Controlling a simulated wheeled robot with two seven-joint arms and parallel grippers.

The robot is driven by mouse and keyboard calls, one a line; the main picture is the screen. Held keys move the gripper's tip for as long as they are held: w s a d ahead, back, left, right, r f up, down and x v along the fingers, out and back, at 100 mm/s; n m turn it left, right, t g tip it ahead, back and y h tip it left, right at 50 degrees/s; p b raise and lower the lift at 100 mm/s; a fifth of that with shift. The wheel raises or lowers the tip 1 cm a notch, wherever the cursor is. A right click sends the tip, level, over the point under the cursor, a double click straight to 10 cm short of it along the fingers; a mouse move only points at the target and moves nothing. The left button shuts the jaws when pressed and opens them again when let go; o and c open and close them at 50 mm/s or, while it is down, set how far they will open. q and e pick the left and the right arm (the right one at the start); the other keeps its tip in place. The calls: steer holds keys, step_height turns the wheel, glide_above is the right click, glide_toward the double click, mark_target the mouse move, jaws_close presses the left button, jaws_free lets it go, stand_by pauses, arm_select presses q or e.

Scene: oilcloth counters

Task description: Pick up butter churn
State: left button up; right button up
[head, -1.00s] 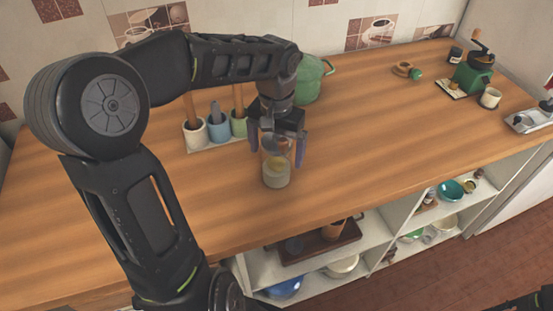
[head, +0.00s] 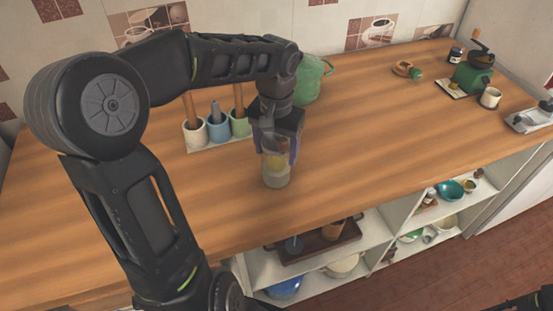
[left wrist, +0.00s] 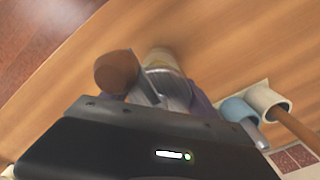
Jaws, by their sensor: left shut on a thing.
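The butter churn (head: 277,178) is a small glass jar with a pale lower part and yellowish contents, standing upright on the wooden counter (head: 370,130). My left gripper (head: 278,156) points down over it and is shut on its upper part, which the fingers partly hide. In the left wrist view the churn's glass (left wrist: 167,78) shows beyond the gripper body, with a brown wooden knob (left wrist: 117,70) beside it. The churn's base appears to be still on the counter.
A stand with white (head: 195,133), blue (head: 218,130) and green (head: 240,124) cups is left of the gripper. A green pot (head: 308,80) stands behind it. The counter's middle right is clear.

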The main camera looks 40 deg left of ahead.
arm_select(q)
jaws_close()
steer(key=shift+r, duration=0.1)
step_height(320, 180, up, 10)
stand_by(0.6)
